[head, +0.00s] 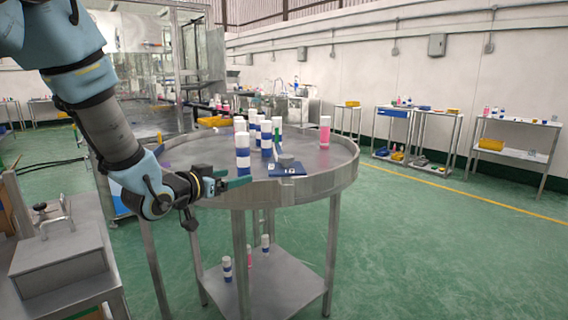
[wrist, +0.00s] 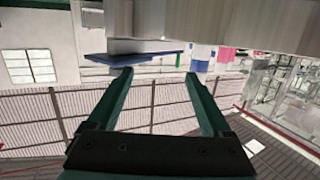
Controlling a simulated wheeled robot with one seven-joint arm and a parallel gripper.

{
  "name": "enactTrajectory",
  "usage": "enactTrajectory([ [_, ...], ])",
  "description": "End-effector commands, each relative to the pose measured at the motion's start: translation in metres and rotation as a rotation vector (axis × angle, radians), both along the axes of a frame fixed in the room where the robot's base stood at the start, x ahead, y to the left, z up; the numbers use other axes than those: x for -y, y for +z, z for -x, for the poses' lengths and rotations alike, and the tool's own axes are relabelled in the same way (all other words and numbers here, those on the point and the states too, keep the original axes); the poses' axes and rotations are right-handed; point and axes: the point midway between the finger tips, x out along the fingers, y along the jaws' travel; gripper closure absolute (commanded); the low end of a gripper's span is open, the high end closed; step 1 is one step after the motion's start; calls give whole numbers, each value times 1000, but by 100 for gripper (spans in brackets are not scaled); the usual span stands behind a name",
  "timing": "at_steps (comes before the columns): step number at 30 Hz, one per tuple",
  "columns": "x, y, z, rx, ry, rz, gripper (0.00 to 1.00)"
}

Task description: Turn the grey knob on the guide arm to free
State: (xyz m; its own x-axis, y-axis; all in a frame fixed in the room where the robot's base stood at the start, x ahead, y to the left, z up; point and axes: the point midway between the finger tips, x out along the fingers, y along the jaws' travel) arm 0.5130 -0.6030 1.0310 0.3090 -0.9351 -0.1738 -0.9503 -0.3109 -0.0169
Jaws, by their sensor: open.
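A small grey knob-like part (head: 286,160) sits on a dark blue plate (head: 290,171) at the near rim of the round metal table. A thin green upright part (head: 275,142) stands just behind it. Which way the knob is turned is too small to tell. My gripper (head: 248,178) is open and empty, its green fingers pointing right, just left of the blue plate and apart from it. In the wrist view my gripper's fingers (wrist: 159,73) are spread wide, with the blue plate (wrist: 130,57) beyond the tips. The knob cannot be made out clearly there.
Several white-capped blue bottles (head: 243,155) stand close behind my gripper on the round table (head: 335,162). A pink bottle (head: 325,132) stands farther back. The floor at right is clear.

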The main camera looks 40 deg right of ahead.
Motion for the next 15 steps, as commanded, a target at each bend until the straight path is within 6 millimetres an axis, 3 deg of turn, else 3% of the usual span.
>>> enactTrajectory([
  [1, 17, 3, 18, 7, -61, 52, 16],
  [3, 32, 12, 35, 17, -120, 113, 16],
  [6, 43, 19, 49, 21, -167, 162, 16],
  [11, 59, 23, 51, 23, -182, 178, 16],
  [15, 83, 24, 48, 23, -181, 177, 16],
])
